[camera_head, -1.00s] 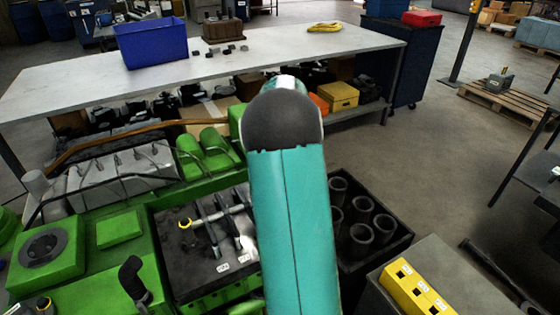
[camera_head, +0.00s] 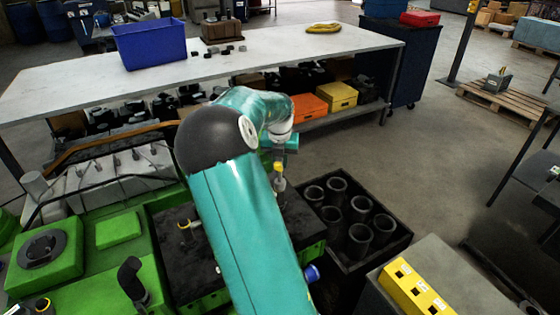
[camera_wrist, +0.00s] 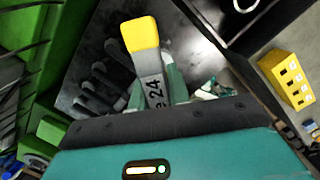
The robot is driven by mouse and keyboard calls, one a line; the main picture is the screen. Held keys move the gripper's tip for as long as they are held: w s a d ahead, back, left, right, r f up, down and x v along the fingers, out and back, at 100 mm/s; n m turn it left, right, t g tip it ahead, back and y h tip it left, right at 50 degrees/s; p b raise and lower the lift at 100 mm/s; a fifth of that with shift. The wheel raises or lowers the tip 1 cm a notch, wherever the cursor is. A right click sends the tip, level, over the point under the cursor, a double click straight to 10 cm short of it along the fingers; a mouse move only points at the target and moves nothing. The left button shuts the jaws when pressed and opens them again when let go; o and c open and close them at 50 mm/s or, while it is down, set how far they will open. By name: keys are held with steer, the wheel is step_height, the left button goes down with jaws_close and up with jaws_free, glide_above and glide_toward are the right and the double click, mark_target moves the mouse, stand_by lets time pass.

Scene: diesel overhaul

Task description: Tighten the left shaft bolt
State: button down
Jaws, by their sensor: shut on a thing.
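My gripper (camera_head: 279,152) is shut on a tool with a yellow end (camera_wrist: 141,35) and a grey handle marked "24". The tool hangs above the right part of the dark engine top plate (camera_head: 172,258); its yellow part also shows in the head view (camera_head: 278,167). My arm covers the middle of the plate and the shaft parts there. No contact between tool and bolt can be made out.
The green engine (camera_head: 120,232) fills the lower left, with a bent black pipe (camera_head: 131,278) rising from it. A black crate of dark cylinders (camera_head: 385,254) stands to the right. A yellow holder with square holes (camera_head: 418,290) lies on a grey surface. A long workbench (camera_head: 75,82) stands behind.

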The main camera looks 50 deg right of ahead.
steer(key=shift+f+m, duration=0.25)
steer(key=shift+m, duration=0.45)
steer(key=shift+r+m, duration=0.1)
steer(key=shift+m, duration=0.2)
steer(key=shift+r, duration=0.1)
